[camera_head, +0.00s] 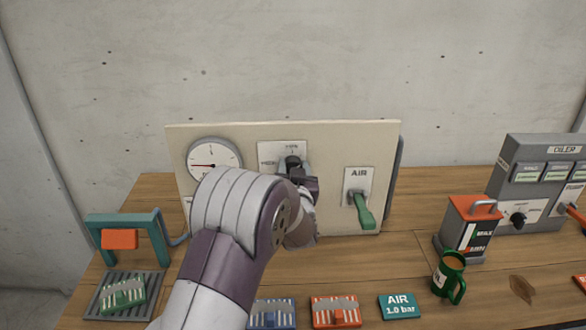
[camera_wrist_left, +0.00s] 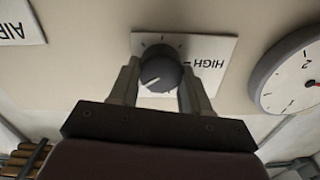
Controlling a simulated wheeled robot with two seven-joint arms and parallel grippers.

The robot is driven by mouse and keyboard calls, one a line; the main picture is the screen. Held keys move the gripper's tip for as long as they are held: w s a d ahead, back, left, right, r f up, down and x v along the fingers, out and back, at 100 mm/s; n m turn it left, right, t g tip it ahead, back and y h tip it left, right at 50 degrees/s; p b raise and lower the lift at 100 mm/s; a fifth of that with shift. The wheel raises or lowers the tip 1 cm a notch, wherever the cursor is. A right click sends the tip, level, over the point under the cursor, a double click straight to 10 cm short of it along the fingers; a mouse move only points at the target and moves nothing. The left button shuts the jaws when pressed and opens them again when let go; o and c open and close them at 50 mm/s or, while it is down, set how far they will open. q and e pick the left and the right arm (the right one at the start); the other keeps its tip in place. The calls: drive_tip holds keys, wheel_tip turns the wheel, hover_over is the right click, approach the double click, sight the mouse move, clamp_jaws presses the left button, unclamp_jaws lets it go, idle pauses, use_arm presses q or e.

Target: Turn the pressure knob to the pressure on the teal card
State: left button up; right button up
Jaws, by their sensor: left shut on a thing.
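The dark round pressure knob (camera_head: 292,161) sits on a white plate on the upright cream panel (camera_head: 330,140). In the left wrist view the knob (camera_wrist_left: 160,70) has a white mark toward the lower left; the plate reads HIGH upside down. My left gripper (camera_head: 297,175) reaches the panel, its two fingers (camera_wrist_left: 160,66) on either side of the knob, shut on it. A round gauge (camera_head: 213,163) is left of the knob, its red needle pointing left. The gauge (camera_wrist_left: 295,75) is partly cut off in the wrist view. The teal card (camera_head: 399,307) reads AIR 1.0 bar. My right gripper is not in view.
A green-handled AIR lever (camera_head: 363,210) is on the panel's right. A green mug (camera_head: 449,277), an orange-topped canister (camera_head: 467,228) and a grey OILER unit (camera_head: 535,180) stand right. A teal frame (camera_head: 128,222) stands left. My left arm hides the panel's lower middle.

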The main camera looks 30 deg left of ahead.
use_arm(q)
drive_tip(key=shift+r+m, duration=0.1)
drive_tip(key=shift+m, duration=1.6)
drive_tip(key=o, duration=1.1)
drive_tip(key=shift+c, duration=0.2)
drive_tip(key=shift+w, duration=0.1)
drive_tip(key=b+v, duration=0.1)
drive_tip(key=v, duration=1.1)
drive_tip(key=shift+s, duration=0.4)
drive_tip(key=shift+d, duration=0.1)
